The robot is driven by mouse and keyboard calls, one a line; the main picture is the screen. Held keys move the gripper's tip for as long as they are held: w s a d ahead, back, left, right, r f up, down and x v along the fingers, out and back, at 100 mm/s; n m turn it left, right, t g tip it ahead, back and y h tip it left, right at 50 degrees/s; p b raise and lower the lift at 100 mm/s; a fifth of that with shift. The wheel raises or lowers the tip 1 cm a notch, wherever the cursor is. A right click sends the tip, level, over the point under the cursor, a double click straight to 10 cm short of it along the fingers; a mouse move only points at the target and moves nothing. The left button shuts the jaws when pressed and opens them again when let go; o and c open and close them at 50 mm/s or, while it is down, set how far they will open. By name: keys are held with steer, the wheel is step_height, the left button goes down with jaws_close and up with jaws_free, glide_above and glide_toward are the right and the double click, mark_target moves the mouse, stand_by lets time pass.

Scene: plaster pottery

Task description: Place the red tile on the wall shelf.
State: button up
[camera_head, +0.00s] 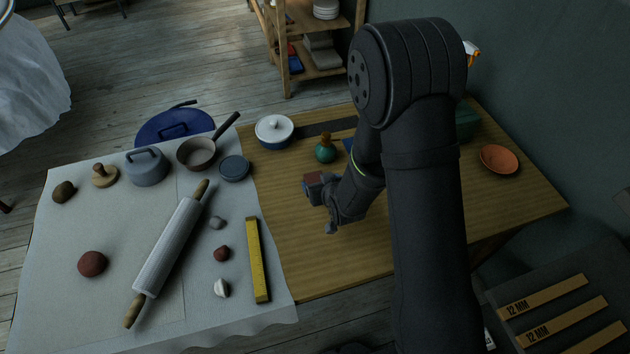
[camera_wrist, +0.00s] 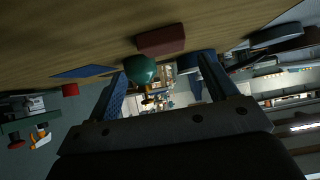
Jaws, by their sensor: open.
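The red tile (camera_head: 315,177) shows as a small dull red patch at my gripper's tips in the head view. In the wrist view the red tile (camera_wrist: 161,39) is a flat dark red block on the wooden table, ahead of the fingers and not between them. My gripper (camera_head: 318,191) is low over the wooden table, with its fingers (camera_wrist: 160,82) apart and nothing held. A greenish ledge on the wall, perhaps the wall shelf (camera_wrist: 28,122), is at the left of the wrist view; in the head view my arm hides that area.
A green bottle (camera_head: 325,154) stands just behind the gripper, with a blue piece (camera_head: 348,144) partly hidden by my arm. A wooden rack (camera_head: 284,75) stands behind.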

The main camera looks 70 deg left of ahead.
mark_target(315, 179)
steer(key=x, duration=0.4)
steer(key=shift+s+a+f, duration=0.15)
steer(key=shift+s+f, duration=0.2)
steer(key=shift+f, duration=0.15)
steer(key=c, duration=1.2)
steer(key=shift+r, duration=0.15)
step_height(315, 179, up, 10)
steer(key=shift+f, duration=0.1)
